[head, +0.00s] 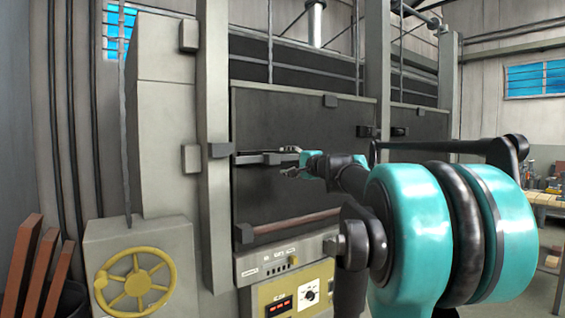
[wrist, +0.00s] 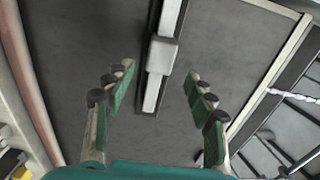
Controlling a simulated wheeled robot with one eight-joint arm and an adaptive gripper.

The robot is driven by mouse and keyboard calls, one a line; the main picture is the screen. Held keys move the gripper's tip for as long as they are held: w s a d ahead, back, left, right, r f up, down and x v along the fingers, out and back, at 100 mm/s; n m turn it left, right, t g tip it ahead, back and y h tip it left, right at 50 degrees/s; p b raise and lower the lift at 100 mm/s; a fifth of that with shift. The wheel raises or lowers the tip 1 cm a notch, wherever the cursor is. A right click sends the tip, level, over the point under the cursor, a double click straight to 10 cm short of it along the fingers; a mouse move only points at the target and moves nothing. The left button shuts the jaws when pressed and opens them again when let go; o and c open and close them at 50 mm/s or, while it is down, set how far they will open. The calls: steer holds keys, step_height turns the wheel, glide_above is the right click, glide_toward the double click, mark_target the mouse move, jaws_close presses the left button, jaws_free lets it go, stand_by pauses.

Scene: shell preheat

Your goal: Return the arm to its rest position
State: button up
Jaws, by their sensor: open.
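My gripper (head: 289,161) is open at the end of my extended arm, in front of the dark oven door (head: 290,118). In the wrist view my gripper (wrist: 159,76) has its green-padded fingers spread wide with nothing held between them. A grey latch bar with a block on it (wrist: 162,56) lies on the door beyond the fingers, seen through the gap. The same latch bar (head: 258,158) shows in the head view just left of my fingertips. I cannot tell how far the fingers are from it.
A reddish-brown horizontal bar (head: 295,224) crosses the door's lower part. Below it is a control panel (head: 290,288) with a red display and a knob. A yellow handwheel (head: 136,281) stands at lower left. A cluttered workbench (head: 548,199) is at far right.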

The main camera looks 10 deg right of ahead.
steer(key=s+a+f+n+g, duration=0.25)
steer(key=s+f, duration=0.25)
steer(key=f, duration=0.5)
steer(key=s+a+f+n+g, duration=0.2)
steer(key=s+a+f+n, duration=0.15)
steer(key=f, duration=0.65)
steer(key=s+a+f+n+g, duration=0.25)
steer(key=s+f, duration=0.25)
steer(key=f, duration=0.5)
steer(key=s+d+f+n+g+h, duration=0.2)
steer(key=s+d+f+h, duration=0.1)
steer(key=s+f, duration=0.8)
steer(key=s+d+f+n+g+h, duration=0.2)
steer(key=s+d+f+g+h, duration=0.1)
steer(key=s+f, duration=0.7)
step_height(320, 180, down, 3)
steer(key=shift+s+d+r+n+h, duration=0.2)
steer(key=shift+s+d+n+h, duration=0.2)
steer(key=shift+d+h, duration=0.5)
